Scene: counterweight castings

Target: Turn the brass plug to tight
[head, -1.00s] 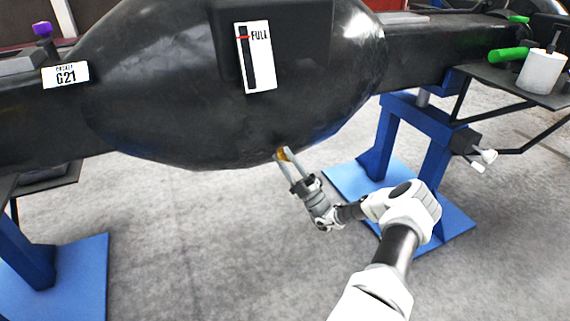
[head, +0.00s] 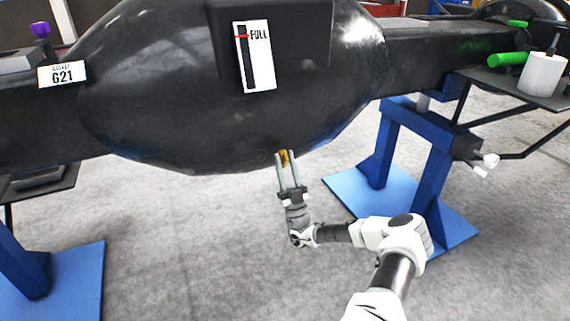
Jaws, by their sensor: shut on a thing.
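The brass plug (head: 284,158) sits at the underside of the big black rounded casting (head: 190,110). My gripper (head: 284,155) reaches up from below, its two grey fingers on either side of the plug, shut on it. The fingers cover part of the plug, and its thread and seat cannot be made out. The gripper points almost straight up, with my arm coming in from the lower right.
A blue stand (head: 405,150) is at the right, near my arm. A shelf with a white cup (head: 540,73) and green tool (head: 507,59) juts out at the right.

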